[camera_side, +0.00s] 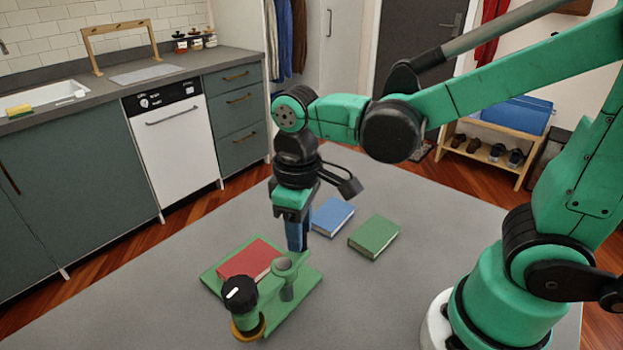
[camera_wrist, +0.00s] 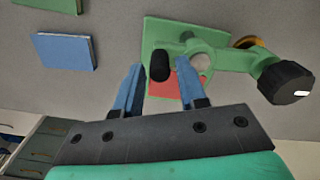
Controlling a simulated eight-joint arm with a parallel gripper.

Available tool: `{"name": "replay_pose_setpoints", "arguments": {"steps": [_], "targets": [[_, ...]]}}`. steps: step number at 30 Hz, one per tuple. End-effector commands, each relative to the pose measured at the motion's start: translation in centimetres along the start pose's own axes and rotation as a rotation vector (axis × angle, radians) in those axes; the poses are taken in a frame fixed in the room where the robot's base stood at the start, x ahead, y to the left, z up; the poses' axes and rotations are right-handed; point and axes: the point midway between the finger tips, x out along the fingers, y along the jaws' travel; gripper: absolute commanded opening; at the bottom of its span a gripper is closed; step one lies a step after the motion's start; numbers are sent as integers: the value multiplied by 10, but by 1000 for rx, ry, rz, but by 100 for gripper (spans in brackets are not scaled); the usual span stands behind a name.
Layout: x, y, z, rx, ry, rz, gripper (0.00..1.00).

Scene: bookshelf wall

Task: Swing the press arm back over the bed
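The green press has a flat bed (camera_side: 217,276) with a red book (camera_side: 245,259) lying on it; the bed also shows in the wrist view (camera_wrist: 158,30). Its column (camera_side: 246,322) carries a large black knob (camera_side: 240,292) and stands at the bed's near edge. The green press arm (camera_wrist: 230,59) reaches from the column across part of the bed, with a round head (camera_side: 286,264) beside the book. A black grip (camera_wrist: 160,60) sits at the arm's far end. My gripper (camera_wrist: 160,66) is open, pointing down, with the grip between its fingertips in view; contact cannot be told.
A blue book (camera_side: 333,216) and a green book (camera_side: 374,237) lie apart on the grey table (camera_side: 410,275), behind and right of the press. The table between the press and my base is clear. Kitchen cabinets (camera_side: 237,112) stand beyond the table.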

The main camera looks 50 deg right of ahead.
Motion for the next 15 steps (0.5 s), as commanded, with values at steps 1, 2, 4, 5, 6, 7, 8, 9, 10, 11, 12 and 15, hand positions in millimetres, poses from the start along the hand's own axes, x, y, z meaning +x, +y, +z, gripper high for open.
{"name": "replay_pose_setpoints", "arguments": {"steps": [1, 2, 4, 5, 6, 7, 8, 9, 10, 11, 12, 15], "targets": [[4, 0, 0, 0, 0, 0, 36], [6, 0, 0, 0, 1, 0, 36], [9, 0, 0, 1, 1, 0, 36], [10, 0, 0, 1, 1, 0, 36], [11, 0, 0, 1, 1, 0, 36], [11, 0, 0, 1, 1, 0, 36], [11, 0, 1, 1, 1, 0, 36], [11, 0, 1, 1, 1, 0, 36], [11, 0, 1, 1, 1, 0, 36], [11, 0, 1, 1, 1, 0, 36], [11, 0, 1, 1, 1, 0, 36], [11, 0, 1, 1, 1, 0, 19]]}}
